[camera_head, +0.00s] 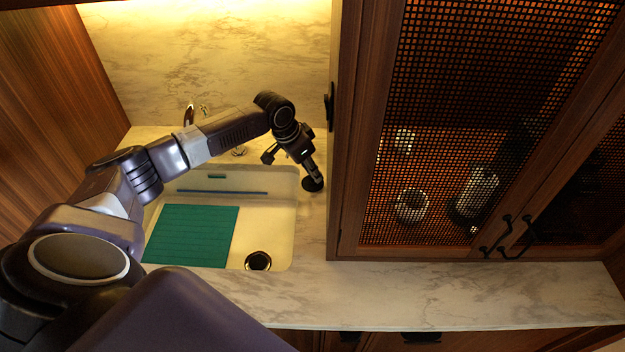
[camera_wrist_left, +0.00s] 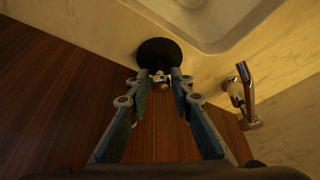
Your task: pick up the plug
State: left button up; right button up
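The plug is a black round disc (camera_head: 312,184) on the pale counter strip to the right of the sink. In the left wrist view the black disc (camera_wrist_left: 160,55) lies just past the fingertips, and its small metallic knob (camera_wrist_left: 160,79) shows between them. My left gripper (camera_head: 311,175) reaches down to the plug from above, and its fingers hide part of it. In the left wrist view my left gripper (camera_wrist_left: 161,75) is open, with its two fingers on either side of the knob. Whether they touch it is not clear. My right gripper is not in view.
The white sink (camera_head: 270,215) holds a green ribbed mat (camera_head: 190,235) and has a dark drain (camera_head: 258,261). A metal faucet (camera_wrist_left: 246,95) stands behind it. A wooden cabinet with mesh doors (camera_head: 480,120) rises close to the plug's right. The front counter (camera_head: 440,290) is clear.

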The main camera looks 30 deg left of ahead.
pick_arm(q)
grip_shut()
